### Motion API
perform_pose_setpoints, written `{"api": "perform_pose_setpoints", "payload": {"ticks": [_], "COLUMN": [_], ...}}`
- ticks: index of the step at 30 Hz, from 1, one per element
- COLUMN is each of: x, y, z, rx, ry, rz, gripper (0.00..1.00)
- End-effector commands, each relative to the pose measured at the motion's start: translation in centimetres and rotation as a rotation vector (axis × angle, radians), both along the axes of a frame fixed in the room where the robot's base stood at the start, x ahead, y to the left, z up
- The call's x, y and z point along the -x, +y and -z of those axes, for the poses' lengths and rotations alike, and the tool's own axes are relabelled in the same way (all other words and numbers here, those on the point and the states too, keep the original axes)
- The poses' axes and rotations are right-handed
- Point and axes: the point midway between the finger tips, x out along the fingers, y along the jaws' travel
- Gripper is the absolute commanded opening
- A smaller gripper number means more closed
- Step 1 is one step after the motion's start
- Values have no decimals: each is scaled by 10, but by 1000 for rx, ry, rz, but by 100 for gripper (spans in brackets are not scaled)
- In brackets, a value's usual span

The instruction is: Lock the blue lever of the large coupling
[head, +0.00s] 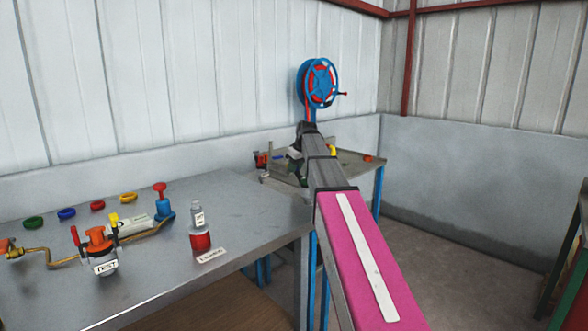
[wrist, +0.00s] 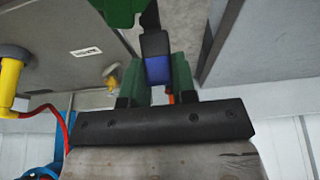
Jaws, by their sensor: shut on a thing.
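My gripper (wrist: 157,82) is shut on a blue lever (wrist: 158,69) with a dark grey end, between its two green fingers in the wrist view. A green part (wrist: 118,10) with a black piece beside it shows at the top edge there. I cannot tell whether it belongs to the large coupling. In the head view my gripper (head: 297,166) is over the far table, mostly hidden by my grey and pink arm. The lever and the coupling cannot be made out there.
The far table (head: 350,162) carries small coloured parts. A blue hose reel (head: 319,83) is above it at the wall. The near table (head: 245,207) holds a TEST vessel (head: 102,252), a bottle with red contents (head: 200,230) and several coloured rings.

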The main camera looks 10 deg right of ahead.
Motion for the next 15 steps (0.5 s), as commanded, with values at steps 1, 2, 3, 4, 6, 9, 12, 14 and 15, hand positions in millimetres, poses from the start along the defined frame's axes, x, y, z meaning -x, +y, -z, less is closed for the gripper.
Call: {"api": "perform_pose_setpoints", "payload": {"ticks": [1,2,3,4,6,9,12,14,15], "x": [0,0,0,0,0,0,0,0,0], "y": [0,0,0,0,0,0,0,0,0], "z": [0,0,0,0,0,0,0,0,0], "rx": [0,0,0,0,0,0,1,1,1], "ry": [1,1,2,2,2,2,3,3,3], "rz": [0,0,0,0,0,0,0,0,0], "gripper": [0,0,0,0,42,51,51,51,51]}}
